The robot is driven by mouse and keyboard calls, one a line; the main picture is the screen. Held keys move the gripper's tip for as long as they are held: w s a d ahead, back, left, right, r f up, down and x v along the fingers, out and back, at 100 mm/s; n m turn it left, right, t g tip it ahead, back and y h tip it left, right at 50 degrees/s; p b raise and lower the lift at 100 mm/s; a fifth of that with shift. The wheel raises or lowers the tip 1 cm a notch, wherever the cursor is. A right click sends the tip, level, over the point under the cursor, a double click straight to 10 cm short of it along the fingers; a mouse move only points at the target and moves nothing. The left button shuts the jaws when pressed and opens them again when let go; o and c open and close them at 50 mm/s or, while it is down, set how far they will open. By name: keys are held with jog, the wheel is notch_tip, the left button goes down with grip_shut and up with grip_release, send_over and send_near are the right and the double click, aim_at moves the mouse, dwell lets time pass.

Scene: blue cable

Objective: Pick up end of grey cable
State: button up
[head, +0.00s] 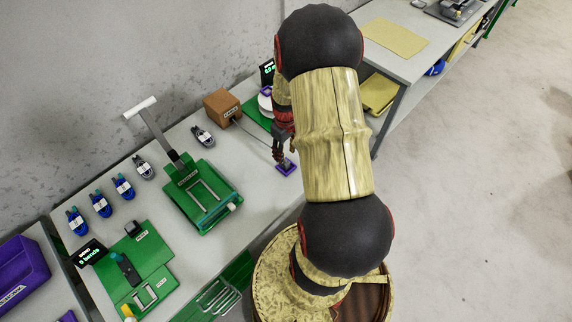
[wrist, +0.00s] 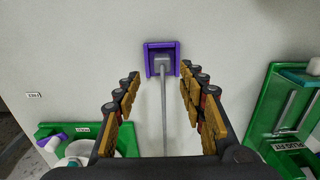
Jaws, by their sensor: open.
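The grey cable (wrist: 165,115) runs up the middle of the wrist view, and its end rests in a small purple holder (wrist: 149,62) on the table. In the head view the cable (head: 255,142) leads from a brown box (head: 222,107) to the purple holder (head: 286,169). My gripper (wrist: 162,84) is open, with one finger on each side of the cable and the fingertips just short of the holder. No contact between fingers and cable shows. In the head view my gripper (head: 283,150) is just above the holder, partly hidden by my arm.
A green press with a lever (head: 202,195) stands left of the holder. Several blue and grey cable bundles (head: 101,205) lie along the wall side. A green fixture (head: 140,265) is at the front left. A white-topped green stand (wrist: 75,150) is at the wrist view's lower left.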

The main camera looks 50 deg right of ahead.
aim_at(286, 162)
jog(key=f, duration=0.1)
jog(key=f+b, duration=0.1)
jog(key=f, duration=0.3)
jog(key=shift+s+a, duration=0.2)
jog(key=shift+s, duration=0.05)
jog(key=shift+c, duration=0.3)
jog(key=c, duration=0.9)
